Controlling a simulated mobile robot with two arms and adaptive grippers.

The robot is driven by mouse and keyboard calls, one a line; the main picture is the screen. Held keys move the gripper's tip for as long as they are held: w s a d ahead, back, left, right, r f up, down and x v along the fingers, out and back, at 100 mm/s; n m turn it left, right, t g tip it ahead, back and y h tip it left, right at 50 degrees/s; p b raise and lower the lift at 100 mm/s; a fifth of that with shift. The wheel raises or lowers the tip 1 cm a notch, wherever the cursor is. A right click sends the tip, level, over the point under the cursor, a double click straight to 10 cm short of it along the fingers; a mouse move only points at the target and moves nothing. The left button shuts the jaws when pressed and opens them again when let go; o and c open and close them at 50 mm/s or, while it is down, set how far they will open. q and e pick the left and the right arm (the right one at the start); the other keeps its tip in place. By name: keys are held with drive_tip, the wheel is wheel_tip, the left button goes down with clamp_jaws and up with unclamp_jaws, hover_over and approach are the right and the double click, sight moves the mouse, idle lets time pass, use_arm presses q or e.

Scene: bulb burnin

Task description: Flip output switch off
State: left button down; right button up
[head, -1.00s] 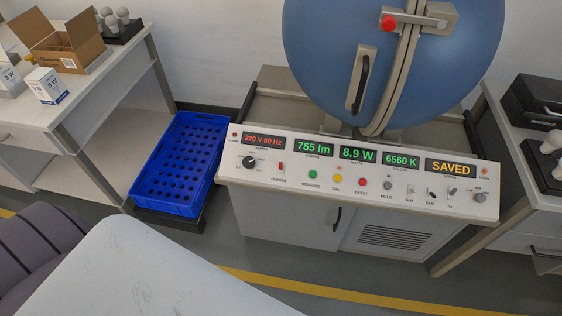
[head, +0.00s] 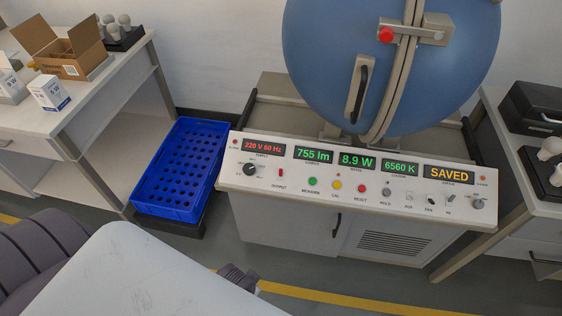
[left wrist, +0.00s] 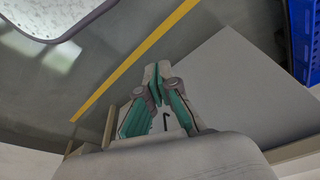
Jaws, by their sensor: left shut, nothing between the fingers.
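The output switch (head: 281,173) is a small red lever on the left part of the sloped white control panel (head: 330,184), above the OUTPUT label. It is too small to tell its position surely. The supply display (head: 263,145) reads 220 V 60 Hz in red. My left gripper (left wrist: 157,74) is shut and empty in the left wrist view, in front of the cabinet and below the panel. In the head view, only a dark part near it shows past the white arm link, well apart from the switch. My right gripper is not in view.
A black knob (head: 250,169) sits left of the switch and a green button (head: 312,181) to its right. A blue crate (head: 180,209) stands left of the cabinet. The blue sphere (head: 335,60) rises behind the panel. Tables flank both sides.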

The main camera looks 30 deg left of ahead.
use_arm(q)
drive_tip(key=w+a+r+t, duration=0.1)
drive_tip(key=w+r, duration=0.2)
drive_tip(key=r, duration=0.6)
drive_tip(key=w+r, duration=0.3)
drive_tip(key=r, duration=0.5)
drive_tip(key=n+y, duration=0.1)
drive_tip(key=n, duration=0.4)
approach(281, 163)
wheel_tip(281, 163, up, 3)
drive_tip(key=s+d, duration=0.1)
drive_tip(key=s, duration=0.2)
drive_tip(key=shift+w+d+r+p, duration=0.1)
drive_tip(key=shift+w+r+p, duration=0.05)
drive_tip(key=shift+w+p, duration=0.3)
drive_tip(key=x, duration=1)
drive_tip(key=shift+b, duration=0.35)
drive_tip(key=shift+s, duration=0.1)
